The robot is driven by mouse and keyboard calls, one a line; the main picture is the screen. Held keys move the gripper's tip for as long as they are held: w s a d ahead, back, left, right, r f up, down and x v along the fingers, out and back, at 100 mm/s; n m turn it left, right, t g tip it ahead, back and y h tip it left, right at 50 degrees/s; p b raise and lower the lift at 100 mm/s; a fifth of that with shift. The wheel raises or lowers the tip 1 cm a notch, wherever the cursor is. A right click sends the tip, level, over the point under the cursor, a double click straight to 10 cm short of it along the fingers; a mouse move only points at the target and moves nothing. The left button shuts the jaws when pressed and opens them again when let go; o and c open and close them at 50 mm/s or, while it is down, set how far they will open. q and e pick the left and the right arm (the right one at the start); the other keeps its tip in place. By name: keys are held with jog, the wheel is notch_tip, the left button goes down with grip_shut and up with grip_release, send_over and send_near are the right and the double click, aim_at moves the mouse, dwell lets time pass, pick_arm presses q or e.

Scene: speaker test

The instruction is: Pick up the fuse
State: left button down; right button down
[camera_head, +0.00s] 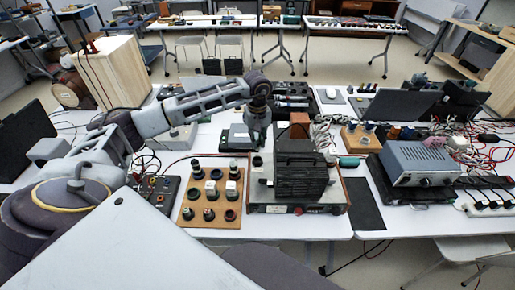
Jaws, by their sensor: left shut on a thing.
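My left arm reaches in from the left, and its gripper (258,136) points down over the middle of the table, just behind and left of a black finned device (302,176). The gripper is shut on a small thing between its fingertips. That thing is too small and too covered to make out, so I cannot tell whether it is the fuse. I cannot pick out a fuse anywhere else in view. My right gripper is not in view.
A wooden board with several dark knobs (211,217) lies left of the finned device. A grey power unit (420,163) stands to the right, near tangled cables and a power strip (487,207). A black mat (363,204) lies bare between them. The table is crowded.

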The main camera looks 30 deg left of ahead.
pick_arm(q)
jog(key=shift+r, duration=1.15)
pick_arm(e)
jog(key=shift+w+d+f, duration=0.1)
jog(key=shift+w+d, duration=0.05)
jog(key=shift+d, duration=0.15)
